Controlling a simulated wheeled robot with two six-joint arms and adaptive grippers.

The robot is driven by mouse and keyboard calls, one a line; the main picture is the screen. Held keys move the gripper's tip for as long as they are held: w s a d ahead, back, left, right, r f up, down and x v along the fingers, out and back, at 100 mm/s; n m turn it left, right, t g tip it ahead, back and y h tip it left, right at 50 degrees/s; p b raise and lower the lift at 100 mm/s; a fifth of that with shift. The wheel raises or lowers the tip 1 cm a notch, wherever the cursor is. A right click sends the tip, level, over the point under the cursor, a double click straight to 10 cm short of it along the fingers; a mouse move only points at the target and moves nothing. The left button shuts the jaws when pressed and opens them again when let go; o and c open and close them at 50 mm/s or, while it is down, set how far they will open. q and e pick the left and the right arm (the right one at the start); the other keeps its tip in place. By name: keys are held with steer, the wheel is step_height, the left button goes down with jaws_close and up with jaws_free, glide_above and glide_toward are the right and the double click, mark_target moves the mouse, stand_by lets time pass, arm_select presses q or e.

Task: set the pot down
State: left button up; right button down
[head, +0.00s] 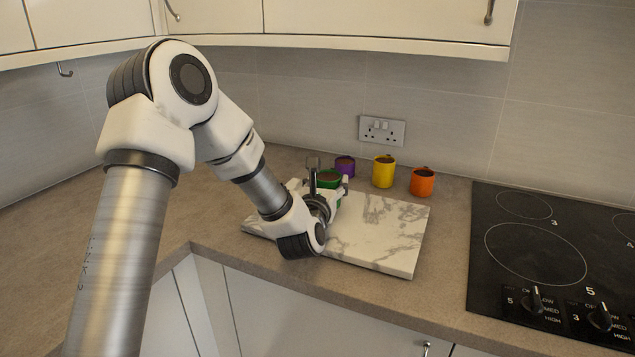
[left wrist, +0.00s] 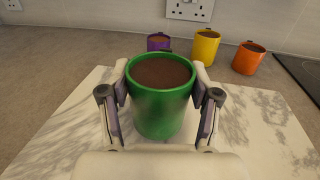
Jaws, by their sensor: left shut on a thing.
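The pot is green with a brown filling, upright between the fingers of my left gripper (left wrist: 162,105). In the left wrist view the green pot (left wrist: 162,112) fills the middle, with a finger against each side. In the head view the green pot (head: 328,179) is mostly hidden by my left gripper (head: 333,188). It is over the white marble board (head: 385,235), which also shows in the left wrist view (left wrist: 65,130). I cannot tell whether the pot's base touches the board. My right gripper is in neither view.
Behind the board stand a purple pot (head: 344,165), a yellow pot (head: 384,172) and an orange pot (head: 422,182). A black hob (head: 540,250) lies to the right. A socket (head: 381,131) is on the wall. Bare worktop (head: 445,225) lies between board and hob.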

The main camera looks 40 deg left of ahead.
arm_select(q)
steer(key=shift+d+f, duration=0.35)
steer(key=shift+f, duration=0.4)
steer(key=shift+w+a+f, duration=0.3)
steer(key=o, duration=1.5)
steer(key=shift+s+r, duration=0.15)
steer(key=shift+s, duration=0.1)
steer(key=shift+s+d+r, duration=0.1)
steer(key=v, duration=0.2)
steer(key=b+v, duration=0.1)
steer(key=v, duration=0.2)
steer(key=b+v, duration=0.1)
steer(key=v, duration=0.2)
steer(key=shift+s+d+f, duration=0.1)
steer(key=shift+f, duration=0.15)
steer(key=b+v, duration=0.3)
steer(key=b, duration=0.4)
steer(key=shift+f, duration=0.15)
steer(key=shift+s+b, duration=0.2)
steer(key=shift+b, duration=0.1)
steer(key=shift+s+d+r, duration=0.1)
steer(key=shift+r, duration=0.3)
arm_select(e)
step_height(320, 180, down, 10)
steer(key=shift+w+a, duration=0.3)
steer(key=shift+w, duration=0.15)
